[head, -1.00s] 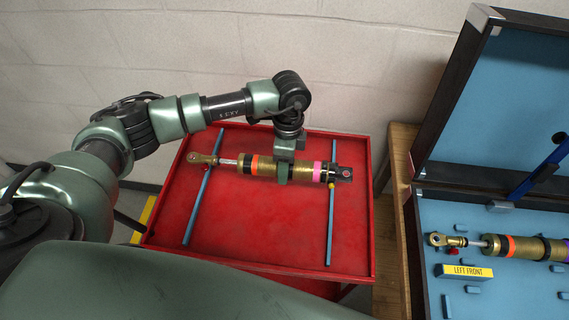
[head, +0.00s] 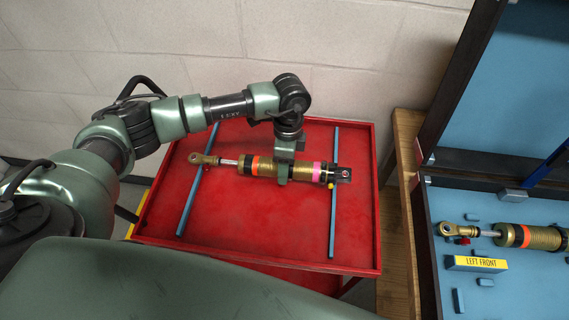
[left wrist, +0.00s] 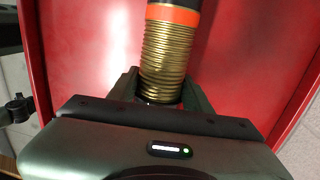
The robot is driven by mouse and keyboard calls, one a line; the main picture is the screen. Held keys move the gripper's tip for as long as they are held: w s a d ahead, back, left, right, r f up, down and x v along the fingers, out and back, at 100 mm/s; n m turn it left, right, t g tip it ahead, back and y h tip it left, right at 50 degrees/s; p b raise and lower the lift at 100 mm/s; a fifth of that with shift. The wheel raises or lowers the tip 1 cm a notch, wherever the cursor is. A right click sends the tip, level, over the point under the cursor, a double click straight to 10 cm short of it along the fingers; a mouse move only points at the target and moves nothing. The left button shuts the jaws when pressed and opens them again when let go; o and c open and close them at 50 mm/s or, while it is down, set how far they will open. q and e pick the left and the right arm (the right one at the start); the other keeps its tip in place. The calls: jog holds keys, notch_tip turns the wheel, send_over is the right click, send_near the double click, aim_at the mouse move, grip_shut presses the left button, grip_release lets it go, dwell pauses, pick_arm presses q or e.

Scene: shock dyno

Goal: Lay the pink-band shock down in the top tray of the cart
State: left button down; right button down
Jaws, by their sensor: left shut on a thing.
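The pink-band shock (head: 262,166) has a gold coil body, an orange band at left and a pink band at right. It lies lengthwise across the two blue rails of the red top tray (head: 250,254), or just above them; I cannot tell if it touches. My left gripper (head: 283,174) comes from above and is shut around the shock's coil, right of its middle. In the left wrist view the gold coil and orange band (left wrist: 172,14) show between the fingers (left wrist: 160,92). My right gripper is in neither view.
A blue-lined case (head: 520,290) with an open lid stands at the right on a wooden bench (head: 408,130). It holds another orange-banded shock (head: 530,237) and a yellow "LEFT FRONT" label (head: 476,263). A pale block wall is behind the cart. The tray's front is clear.

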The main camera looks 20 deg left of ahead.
pick_arm(q)
jog(key=shift+w+f, duration=0.1)
jog(key=shift+f, duration=0.15)
jog(key=shift+a, duration=0.25)
dwell(0.6)
jog(key=shift+f+b, duration=0.75)
jog(key=shift+f, duration=0.55)
dwell(0.7)
jog(key=c, duration=0.6)
grip_release()
jog(key=shift+s+f, duration=0.15)
jog(key=shift+s, duration=0.1)
jog(key=r, duration=0.5)
jog(key=w+r+b, duration=0.1)
jog(key=r, duration=0.2)
